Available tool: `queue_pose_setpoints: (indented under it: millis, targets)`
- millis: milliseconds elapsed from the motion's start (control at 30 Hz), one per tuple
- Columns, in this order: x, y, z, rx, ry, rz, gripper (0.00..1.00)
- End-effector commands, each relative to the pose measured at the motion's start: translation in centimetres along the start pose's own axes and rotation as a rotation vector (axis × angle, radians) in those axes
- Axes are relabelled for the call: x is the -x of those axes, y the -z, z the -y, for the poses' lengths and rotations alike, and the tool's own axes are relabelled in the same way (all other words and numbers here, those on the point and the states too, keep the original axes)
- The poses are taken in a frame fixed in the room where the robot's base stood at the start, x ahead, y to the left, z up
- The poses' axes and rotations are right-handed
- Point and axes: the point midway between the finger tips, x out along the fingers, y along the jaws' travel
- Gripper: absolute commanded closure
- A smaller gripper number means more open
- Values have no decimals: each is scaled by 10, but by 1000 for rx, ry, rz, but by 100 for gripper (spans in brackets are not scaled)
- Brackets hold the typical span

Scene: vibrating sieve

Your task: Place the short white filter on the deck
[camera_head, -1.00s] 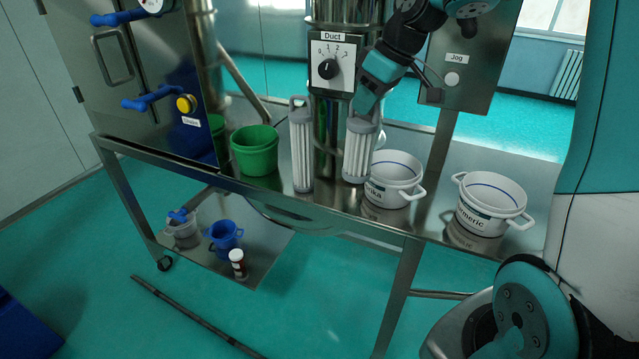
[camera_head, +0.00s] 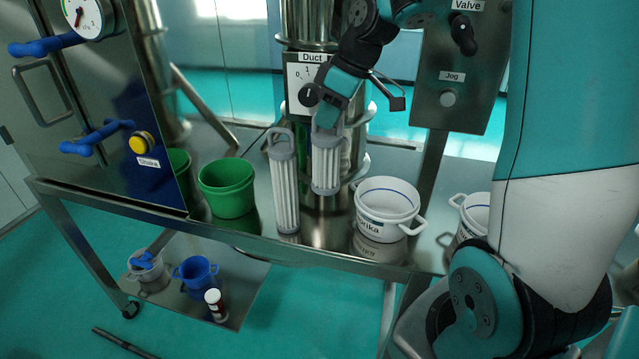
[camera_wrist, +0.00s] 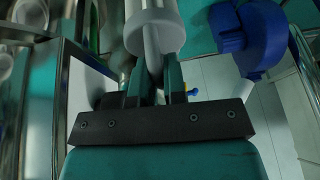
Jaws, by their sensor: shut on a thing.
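My gripper (camera_head: 328,118) is shut on the top handle of the short white filter (camera_head: 326,165), a pleated cylinder with grey caps. The filter hangs roughly upright, apparently above the steel deck (camera_head: 322,234), in front of the duct column. In the wrist view, the filter's pale round cap (camera_wrist: 155,32) shows beyond the fingers (camera_wrist: 160,82), with its handle between them. A taller white filter (camera_head: 286,195) stands on the deck just left of the held one. The exact gap under the held filter is hard to tell.
A green bucket (camera_head: 227,190) stands to the left and a white pot (camera_head: 384,212) to the right. Another white pot (camera_head: 474,212) is partly hidden by my arm. The duct column with its dial (camera_head: 309,93) stands close behind. Blue-handled door (camera_head: 98,137) at left.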

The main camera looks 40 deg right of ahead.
Motion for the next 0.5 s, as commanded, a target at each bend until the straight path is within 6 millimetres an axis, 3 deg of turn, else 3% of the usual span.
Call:
queue_pose_setpoints:
  millis: [300, 500]
  targets:
    - [-76, -32, -4, -2, 6, 3, 100]
    - [-96, -39, -7, 0, 2, 0, 100]
